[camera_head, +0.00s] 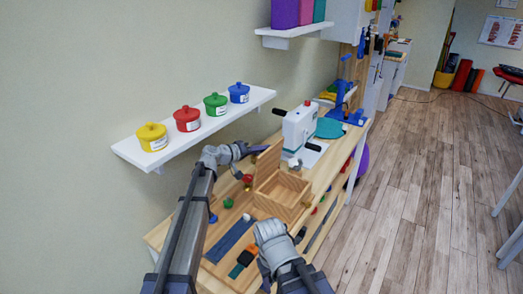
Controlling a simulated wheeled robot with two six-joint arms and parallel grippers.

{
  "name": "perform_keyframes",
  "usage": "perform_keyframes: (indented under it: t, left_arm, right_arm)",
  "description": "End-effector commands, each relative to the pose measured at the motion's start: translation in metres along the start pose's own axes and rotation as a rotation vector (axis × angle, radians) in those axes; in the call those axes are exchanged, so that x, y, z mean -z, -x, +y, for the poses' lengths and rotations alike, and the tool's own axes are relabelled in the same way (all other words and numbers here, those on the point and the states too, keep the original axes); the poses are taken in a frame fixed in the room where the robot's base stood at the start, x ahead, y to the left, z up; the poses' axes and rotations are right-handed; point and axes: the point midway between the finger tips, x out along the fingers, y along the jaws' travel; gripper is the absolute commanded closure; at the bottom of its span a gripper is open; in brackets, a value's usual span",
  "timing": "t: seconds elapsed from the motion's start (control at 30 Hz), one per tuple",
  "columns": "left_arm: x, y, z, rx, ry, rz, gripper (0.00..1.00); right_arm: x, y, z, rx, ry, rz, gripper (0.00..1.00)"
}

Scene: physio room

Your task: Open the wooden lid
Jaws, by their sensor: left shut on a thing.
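The open wooden box (287,207) stands on the light wooden workbench, and its empty-looking inside is visible. Its wooden lid (267,162) is raised, standing up along the box's back left side. My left gripper (258,149) is at the lid's upper edge, shut on the lid; its fingers are small in view. My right gripper (268,232) is low in front of the box, apart from it; its fingers are not clear enough to tell whether it is open.
A white machine (300,127) stands behind the box, with a teal disc (329,128) beside it. Small coloured knobs and a blue strip (229,241) lie left of the box. A white wall shelf (215,127) holds several coloured pots. Floor at right is clear.

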Motion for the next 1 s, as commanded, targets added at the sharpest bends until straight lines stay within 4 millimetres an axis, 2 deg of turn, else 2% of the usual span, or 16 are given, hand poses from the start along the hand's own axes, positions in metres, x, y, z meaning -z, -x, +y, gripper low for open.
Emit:
perform_keyframes:
  t: [0.37,0.53,1.0]
  left_arm:
    - [0.0,0.0,-0.001,-0.001,0.003,0.0,1.0]
    - [0.003,0.001,-0.008,-0.016,0.04,0.001,1.0]
    - [0.019,0.007,-0.053,-0.144,0.341,0.004,1.0]
  right_arm:
    - [0.0,-0.001,0.0,0.0,0.0,0.0,0.46]
    - [0.0,-0.007,-0.001,0.0,0.0,0.0,0.46]
    - [0.003,-0.053,-0.005,0.0,0.0,0.0,0.46]
